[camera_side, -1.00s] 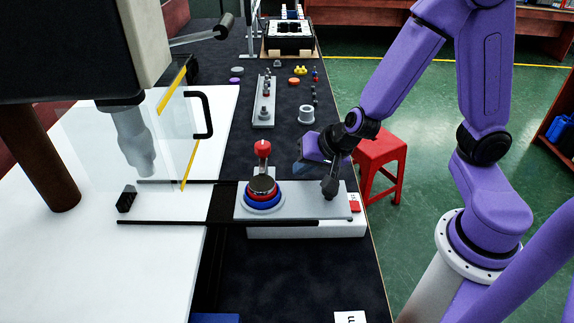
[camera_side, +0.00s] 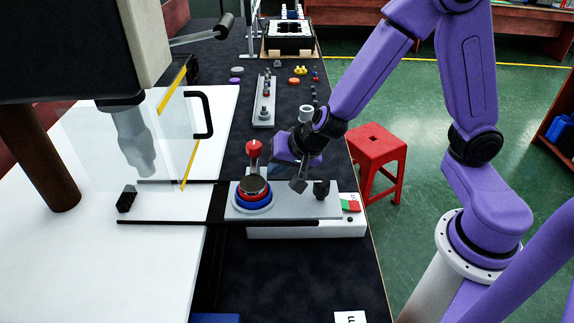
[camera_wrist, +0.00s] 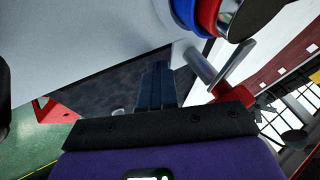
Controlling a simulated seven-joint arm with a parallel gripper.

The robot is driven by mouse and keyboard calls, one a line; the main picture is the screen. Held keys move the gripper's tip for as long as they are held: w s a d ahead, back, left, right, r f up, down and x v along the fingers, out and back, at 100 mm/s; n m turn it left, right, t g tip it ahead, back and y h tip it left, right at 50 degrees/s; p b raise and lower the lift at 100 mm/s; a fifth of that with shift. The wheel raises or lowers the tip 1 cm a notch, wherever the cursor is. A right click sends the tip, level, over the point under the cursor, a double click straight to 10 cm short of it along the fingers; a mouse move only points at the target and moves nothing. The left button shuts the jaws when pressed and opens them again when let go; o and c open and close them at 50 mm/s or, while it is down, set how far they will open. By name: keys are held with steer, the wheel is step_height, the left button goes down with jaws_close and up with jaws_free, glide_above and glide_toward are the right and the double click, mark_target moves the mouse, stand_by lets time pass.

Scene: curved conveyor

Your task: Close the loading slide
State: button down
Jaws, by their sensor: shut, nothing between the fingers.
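The loading slide is a grey plate (camera_side: 290,209) on black rails (camera_side: 170,221). It carries a stack of blue and red rings with a metal disc on top (camera_side: 253,188). A red-topped post (camera_side: 253,148) stands behind the stack. A black knob (camera_side: 321,188) rises near the plate's right end. My gripper (camera_side: 299,185) is shut and empty, over the plate between the stack and the knob; I cannot tell if it touches the plate. In the wrist view its fingers (camera_wrist: 158,85) point past the plate's edge (camera_wrist: 90,45), with the ring stack (camera_wrist: 195,14) at upper right.
A clear guard with a black handle (camera_side: 203,115) stands left, beside a machine head (camera_side: 132,140) above the white table (camera_side: 60,270). A white base block (camera_side: 305,231) lies under the plate, with a red and green marker (camera_side: 350,203) at its right. A red stool (camera_side: 377,150) stands right.

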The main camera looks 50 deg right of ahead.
mark_target(261, 148)
steer(key=w+a, duration=0.8)
steer(key=shift+w+a, duration=0.1)
steer(key=shift+a, duration=0.05)
stand_by(0.5)
steer(key=s+d+r, duration=0.1)
steer(key=s+r, duration=0.1)
steer(key=s, duration=0.1)
steer(key=s+d+r, duration=0.1)
steer(key=s+r, duration=0.1)
steer(key=r, duration=0.1)
steer(key=s+d+r, duration=0.1)
steer(key=s+r, duration=0.1)
steer(key=s, duration=0.1)
steer(key=shift+s+d+r, duration=0.25)
steer(key=shift+s+r, duration=0.05)
steer(key=shift+r, duration=0.1)
steer(key=s+a, duration=0.1)
steer(key=s+a+r+n+y, duration=0.1)
steer(key=a, duration=0.1)
steer(key=s+a+n, duration=0.1)
steer(key=s+a, duration=0.1)
steer(key=shift+a+r, duration=0.1)
steer(key=shift+r, duration=0.3)
steer(key=shift+x, duration=4.95)
steer(key=shift+a, duration=0.2)
steer(key=shift+w+a, duration=1.55)
steer(key=shift+a, duration=0.1)
